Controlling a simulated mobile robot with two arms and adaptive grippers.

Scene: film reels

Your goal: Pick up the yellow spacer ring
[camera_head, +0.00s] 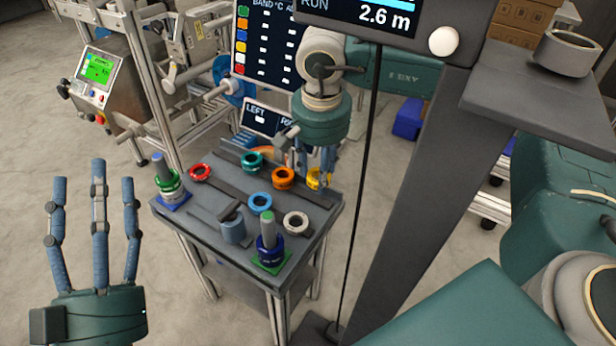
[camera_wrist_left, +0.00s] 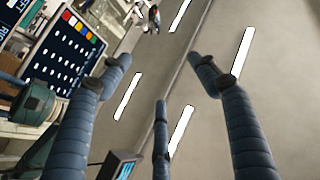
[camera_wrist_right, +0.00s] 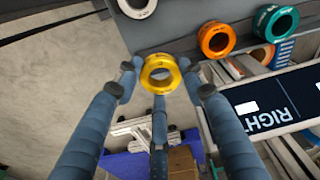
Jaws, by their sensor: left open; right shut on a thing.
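The yellow spacer ring (camera_wrist_right: 160,75) sits between the fingertips of my right gripper (camera_wrist_right: 162,82), which is shut on it. In the head view the ring (camera_head: 313,179) is partly hidden by the fingers of the right gripper (camera_head: 317,176), at the far right part of the small table. In the right wrist view it shows near the table's edge, against the floor; I cannot tell whether it touches the tabletop. My left gripper (camera_head: 97,180) is open and empty, well left of the table. Its spread fingers also show in the left wrist view (camera_wrist_left: 165,75).
The grey table (camera_head: 205,225) holds loose red (camera_head: 200,173), teal (camera_head: 252,162), orange (camera_head: 283,178), blue (camera_head: 260,203) and white (camera_head: 296,223) rings. A left post with rings (camera_head: 171,182) and a right post (camera_head: 268,235) stand on it. A dark column (camera_head: 420,170) rises right of the table.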

